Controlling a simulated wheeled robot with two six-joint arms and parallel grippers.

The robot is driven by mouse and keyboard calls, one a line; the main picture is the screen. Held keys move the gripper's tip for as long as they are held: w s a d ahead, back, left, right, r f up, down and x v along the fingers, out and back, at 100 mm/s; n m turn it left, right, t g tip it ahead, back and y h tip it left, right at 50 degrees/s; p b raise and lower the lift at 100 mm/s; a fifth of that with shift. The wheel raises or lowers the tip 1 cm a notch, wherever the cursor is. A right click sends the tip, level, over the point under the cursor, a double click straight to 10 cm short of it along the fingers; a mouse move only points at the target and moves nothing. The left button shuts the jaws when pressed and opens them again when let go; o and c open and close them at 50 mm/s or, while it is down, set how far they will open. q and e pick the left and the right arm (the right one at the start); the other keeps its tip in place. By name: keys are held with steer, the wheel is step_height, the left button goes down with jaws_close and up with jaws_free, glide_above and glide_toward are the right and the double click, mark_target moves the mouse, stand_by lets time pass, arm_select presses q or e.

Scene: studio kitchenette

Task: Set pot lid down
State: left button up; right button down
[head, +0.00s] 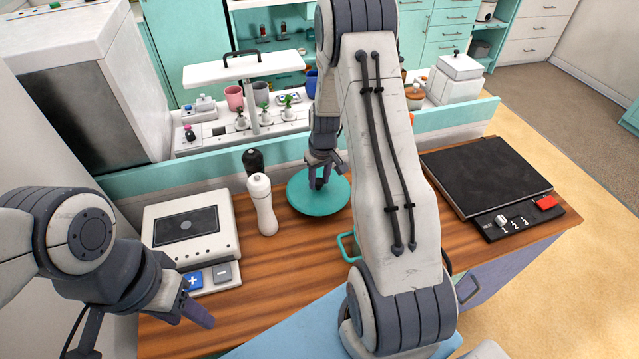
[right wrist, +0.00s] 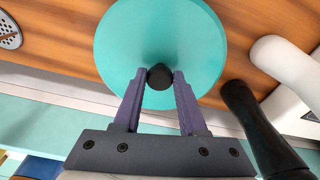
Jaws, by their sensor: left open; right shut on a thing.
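The pot lid (head: 304,200) is a round teal disc with a black knob. It is at the back of the wooden counter, right of the white mill. In the right wrist view the lid (right wrist: 125,45) fills the upper middle, with its black knob (right wrist: 160,76) between the purple fingers. My right gripper (head: 319,182) is shut on the knob. It also shows in the right wrist view (right wrist: 160,80). I cannot tell whether the lid touches the counter. My left gripper (head: 190,316) is open and empty over the counter's front left. The pot is mostly hidden behind my right arm; a green handle (head: 349,246) shows.
A white mill (head: 262,205) and a black mill (head: 252,162) stand close left of the lid. A white scale-like device (head: 190,232) sits further left. A black cooktop (head: 485,173) is at the right. A teal ledge (head: 205,170) runs behind the counter.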

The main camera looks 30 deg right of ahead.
mark_target(320, 183)
step_height(320, 183, down, 3)
steer(key=shift+r, duration=0.15)
steer(key=shift+f, duration=0.25)
steer(key=shift+c, duration=2.3)
jaws_free()
steer(key=shift+r, duration=0.1)
